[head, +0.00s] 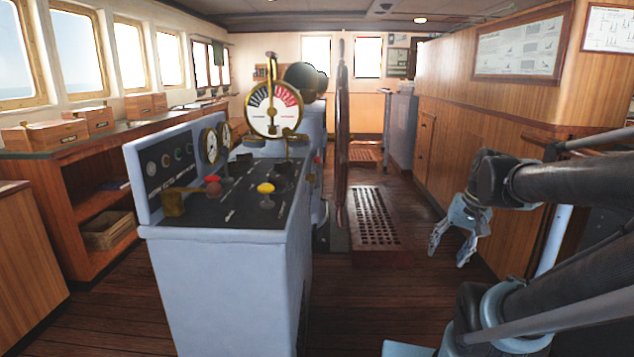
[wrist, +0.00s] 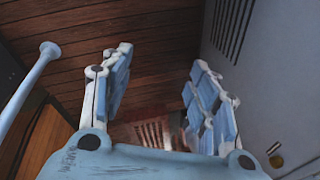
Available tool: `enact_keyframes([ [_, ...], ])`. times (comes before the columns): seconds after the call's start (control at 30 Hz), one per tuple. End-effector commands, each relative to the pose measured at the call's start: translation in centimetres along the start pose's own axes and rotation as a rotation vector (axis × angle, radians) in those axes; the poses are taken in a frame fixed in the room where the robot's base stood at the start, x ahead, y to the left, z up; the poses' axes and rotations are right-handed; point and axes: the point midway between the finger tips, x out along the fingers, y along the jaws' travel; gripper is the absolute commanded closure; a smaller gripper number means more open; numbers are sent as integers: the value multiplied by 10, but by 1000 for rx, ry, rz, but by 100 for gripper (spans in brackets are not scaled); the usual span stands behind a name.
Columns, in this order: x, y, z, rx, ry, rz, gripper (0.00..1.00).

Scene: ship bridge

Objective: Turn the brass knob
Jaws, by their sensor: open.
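A small round brass knob (wrist: 276,160) shows at the lower right of the wrist view, on a grey-blue panel (wrist: 262,75) with vent slots. A short brass piece is just above it. I cannot make out this knob in the head view. My gripper (head: 450,250) hangs at the right of the head view, fingers pointing down, over the floor beyond the console. In the wrist view my gripper (wrist: 160,62) is open and empty, fingers wide apart. The knob lies outside the fingers, right of the right finger's base, not touched.
Wood panelling (head: 500,115) runs along the right. A floor grating (head: 377,216) lies between. Open floor separates console and arm.

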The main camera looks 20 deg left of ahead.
Motion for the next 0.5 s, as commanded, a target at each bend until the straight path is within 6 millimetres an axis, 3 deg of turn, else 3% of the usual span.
enact_keyframes([
  [0.5,-21,-113,-110,178,-144,-322,45],
])
